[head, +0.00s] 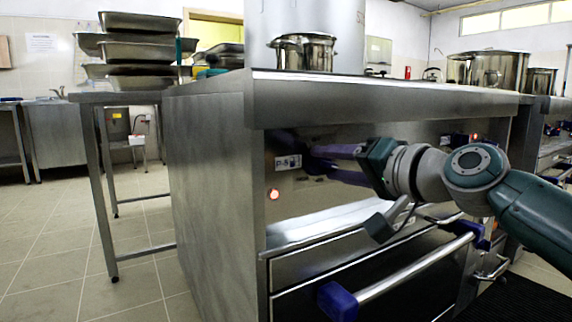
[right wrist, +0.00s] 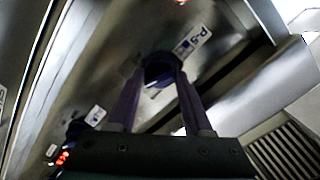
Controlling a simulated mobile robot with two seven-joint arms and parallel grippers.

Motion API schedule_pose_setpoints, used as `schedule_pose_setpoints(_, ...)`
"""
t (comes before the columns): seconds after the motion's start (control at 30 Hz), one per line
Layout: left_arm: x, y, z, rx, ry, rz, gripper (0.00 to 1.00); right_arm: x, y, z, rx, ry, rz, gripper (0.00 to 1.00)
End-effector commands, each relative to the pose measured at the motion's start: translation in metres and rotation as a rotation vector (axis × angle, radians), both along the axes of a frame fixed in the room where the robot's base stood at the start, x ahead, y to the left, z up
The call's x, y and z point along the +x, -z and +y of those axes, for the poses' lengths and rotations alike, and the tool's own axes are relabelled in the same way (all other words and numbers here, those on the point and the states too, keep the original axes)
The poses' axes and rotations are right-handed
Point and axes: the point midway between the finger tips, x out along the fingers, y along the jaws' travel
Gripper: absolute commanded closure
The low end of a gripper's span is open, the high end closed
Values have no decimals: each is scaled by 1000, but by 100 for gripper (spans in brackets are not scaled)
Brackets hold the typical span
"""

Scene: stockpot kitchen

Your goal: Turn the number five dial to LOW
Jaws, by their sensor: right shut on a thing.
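The number five dial (right wrist: 160,72) is a dark round knob on the steel front panel, beside the P-5 label (right wrist: 193,41) in the right wrist view. A small pale mark shows on its lower edge; I cannot read which setting it points to. My right gripper (right wrist: 161,66) has its two purple fingers on either side of the dial and is shut on it. In the head view my right gripper (head: 309,160) reaches left along the panel to just right of the P-5 label (head: 288,162), and its fingers hide the dial. My left gripper is not in view.
A red lamp (head: 273,194) glows below the P-5 label. A long oven handle (head: 412,268) with blue ends sticks out below my right arm. A steel pot (head: 304,52) stands on the counter above. Another dial (right wrist: 76,130) sits further along the panel. Open floor lies left.

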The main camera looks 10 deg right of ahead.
Motion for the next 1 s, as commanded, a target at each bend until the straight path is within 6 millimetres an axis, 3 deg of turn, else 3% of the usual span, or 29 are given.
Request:
schedule_pose_setpoints(0.5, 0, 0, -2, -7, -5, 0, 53, 0, -1, 0, 17, 0, 4, 100)
schedule_pose_setpoints(0.53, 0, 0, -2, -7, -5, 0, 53, 0, -1, 0, 17, 0, 4, 46)
schedule_pose_setpoints(0.77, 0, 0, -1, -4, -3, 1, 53, 0, -1, 0, 15, 1, 5, 21)
schedule_pose_setpoints(1.0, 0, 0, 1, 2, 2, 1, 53, 0, 0, 0, 15, 0, 5, 21)
